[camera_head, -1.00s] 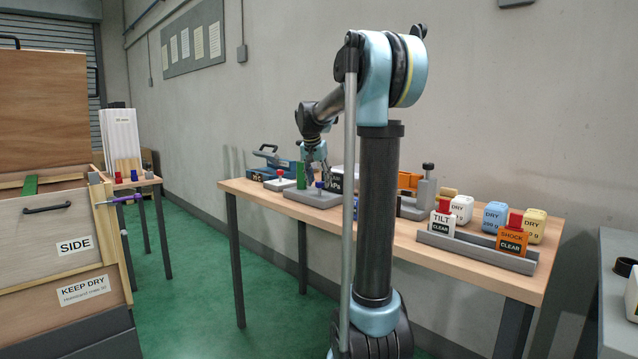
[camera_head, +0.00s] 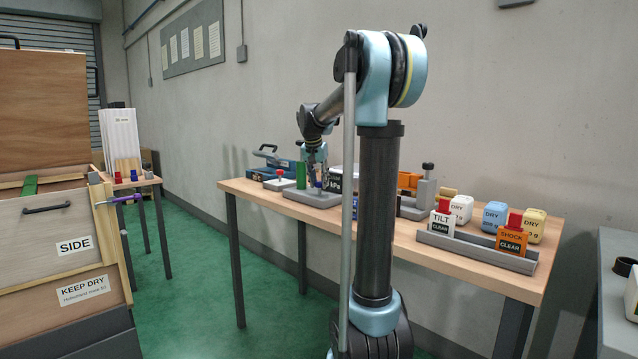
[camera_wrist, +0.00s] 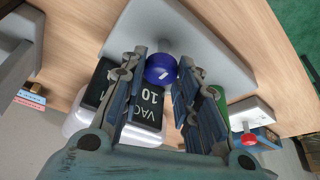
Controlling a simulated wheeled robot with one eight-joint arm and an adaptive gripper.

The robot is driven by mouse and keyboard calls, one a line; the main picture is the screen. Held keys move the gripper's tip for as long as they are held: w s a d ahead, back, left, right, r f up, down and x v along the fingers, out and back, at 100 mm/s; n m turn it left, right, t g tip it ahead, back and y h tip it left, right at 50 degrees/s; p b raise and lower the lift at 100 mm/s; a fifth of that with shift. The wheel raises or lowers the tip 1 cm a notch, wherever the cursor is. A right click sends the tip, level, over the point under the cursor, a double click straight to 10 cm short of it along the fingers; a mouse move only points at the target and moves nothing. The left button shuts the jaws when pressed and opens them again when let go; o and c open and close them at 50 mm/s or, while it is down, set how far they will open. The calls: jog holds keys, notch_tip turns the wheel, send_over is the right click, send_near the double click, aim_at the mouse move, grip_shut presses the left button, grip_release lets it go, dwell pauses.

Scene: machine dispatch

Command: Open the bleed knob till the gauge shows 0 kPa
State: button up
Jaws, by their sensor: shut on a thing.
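The bleed knob is a blue round knob with a white mark (camera_wrist: 161,69), on a grey base plate (camera_wrist: 196,47). My gripper (camera_wrist: 163,58) is shut on the knob, with a finger on each side of it. The gauge is a dark display (camera_wrist: 149,104) in a white housing beside the knob. Its lettering reads "VAC" and "10"; my left finger covers part of it. In the head view the gauge (camera_head: 336,181) shows "kPa", but its number is too small to read. My gripper (camera_head: 315,183) points down over the base there.
A green cylinder (camera_head: 301,175) stands close beside the knob. A red-topped device (camera_head: 280,180) and a blue case (camera_head: 272,166) lie to its left on the bench (camera_head: 391,239). An orange device and labelled blocks stand farther right.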

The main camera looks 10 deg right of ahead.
jog(key=n+y, duration=0.1)
jog(key=n, duration=0.3)
jog(key=shift+d+n+t+y, duration=0.1)
jog(key=shift+n+t+y, duration=0.3)
jog(key=n+y, duration=0.1)
jog(key=n, duration=0.3)
jog(key=shift+d+y, duration=0.15)
jog(key=shift+y, duration=0.25)
jog(key=n, duration=0.2)
jog(key=n+g+y, duration=0.1)
jog(key=n, duration=0.1)
jog(key=shift+w+d+n+y, duration=0.1)
jog(key=shift+n+y, duration=0.2)
jog(key=shift+n, duration=0.1)
jog(key=shift+w+d+n+g+y, duration=0.1)
jog(key=shift+n+g+y, duration=0.35)
jog(key=shift+n, duration=1.45)
jog(key=o, duration=1)
jog(key=shift+d+g, duration=0.1)
jog(key=shift+g, duration=0.15)
